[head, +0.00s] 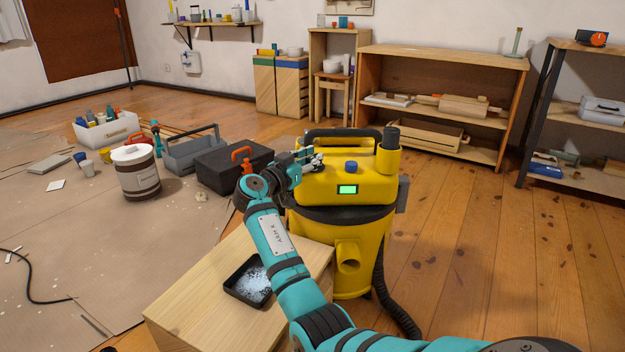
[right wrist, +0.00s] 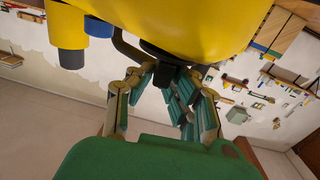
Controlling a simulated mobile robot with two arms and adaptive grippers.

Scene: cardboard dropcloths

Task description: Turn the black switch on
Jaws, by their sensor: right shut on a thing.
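The yellow vacuum (head: 345,215) stands on the floor behind a wooden block, with a lit green display (head: 347,189) and a blue knob (head: 351,167) on its upper body. My right gripper (head: 312,157) is at the upper left side of the vacuum's yellow top. In the right wrist view, its fingers (right wrist: 170,82) are closed around a small black part, which looks like the black switch (right wrist: 166,72), under the yellow body. The switch is hidden by my gripper in the head view. Whether it is on or off cannot be told. My left gripper is not in view.
A wooden block (head: 190,310) with a black tray (head: 237,288) of pale bits stands in front of the vacuum. A black toolbox (head: 226,174) and paint bucket (head: 137,178) are to the left. A black hose (head: 392,305) hangs at the right; floor beyond is clear.

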